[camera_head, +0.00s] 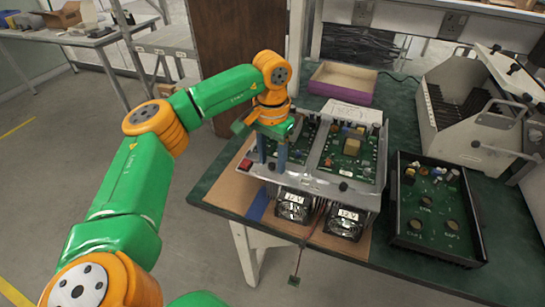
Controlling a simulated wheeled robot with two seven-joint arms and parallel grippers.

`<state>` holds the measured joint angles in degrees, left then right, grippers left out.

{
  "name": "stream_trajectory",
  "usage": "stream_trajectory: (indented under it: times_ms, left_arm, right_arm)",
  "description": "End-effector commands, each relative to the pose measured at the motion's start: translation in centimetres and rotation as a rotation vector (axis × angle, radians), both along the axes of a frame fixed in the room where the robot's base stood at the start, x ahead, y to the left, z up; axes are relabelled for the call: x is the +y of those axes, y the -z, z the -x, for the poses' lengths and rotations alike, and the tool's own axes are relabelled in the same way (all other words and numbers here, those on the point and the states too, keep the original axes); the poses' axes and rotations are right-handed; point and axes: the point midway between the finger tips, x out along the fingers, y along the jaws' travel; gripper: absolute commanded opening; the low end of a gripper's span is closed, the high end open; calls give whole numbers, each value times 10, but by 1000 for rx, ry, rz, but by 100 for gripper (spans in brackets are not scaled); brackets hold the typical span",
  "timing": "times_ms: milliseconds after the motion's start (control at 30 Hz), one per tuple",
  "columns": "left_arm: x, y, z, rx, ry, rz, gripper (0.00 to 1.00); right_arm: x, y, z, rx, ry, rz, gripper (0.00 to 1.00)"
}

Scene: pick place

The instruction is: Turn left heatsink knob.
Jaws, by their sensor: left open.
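The test fixture (325,188) sits on the table's left part, with two green circuit boards on top and two fans at its front, a left fan (292,205) and a right fan (345,222). A small dark knob (343,186) shows on the front edge below the right board (350,150). My left gripper (272,164) is open and points down over the front left of the fixture, at the left board (298,146). Its fingers cover that part, so the left heatsink knob is not clearly seen. I cannot tell whether the fingers touch anything. My right gripper is not in view.
A black tray (400,238) with round parts stands to the right of the fixture. A purple-sided box (343,95) lies behind it, and a grey slotted machine (455,105) stands at the back right. The table's (512,225) right front corner is bare.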

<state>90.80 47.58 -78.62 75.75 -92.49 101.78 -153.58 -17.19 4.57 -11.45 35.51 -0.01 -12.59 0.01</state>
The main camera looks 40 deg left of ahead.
Motion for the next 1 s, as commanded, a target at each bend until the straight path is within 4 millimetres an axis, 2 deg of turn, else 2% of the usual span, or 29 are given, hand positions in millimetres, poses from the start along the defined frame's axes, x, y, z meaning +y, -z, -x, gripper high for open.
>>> stream_trajectory:
  times_ms: [33, 200, 233, 667, 1000]
  left_arm:
    - [0, 0, 0, 0, 0, 0, 52]
    - [0, 0, 0, -1, 0, 1, 6]
    - [0, 0, 0, -1, 0, 1, 0]
    - [0, -2, 0, -1, -51, 1, 0]
    - [0, -3, -1, -2, -304, 1, 0]
  right_arm:
    - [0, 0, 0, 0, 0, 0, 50]
    - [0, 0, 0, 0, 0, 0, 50]
    - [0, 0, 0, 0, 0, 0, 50]
    - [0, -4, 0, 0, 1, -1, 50]
    - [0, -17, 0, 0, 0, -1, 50]
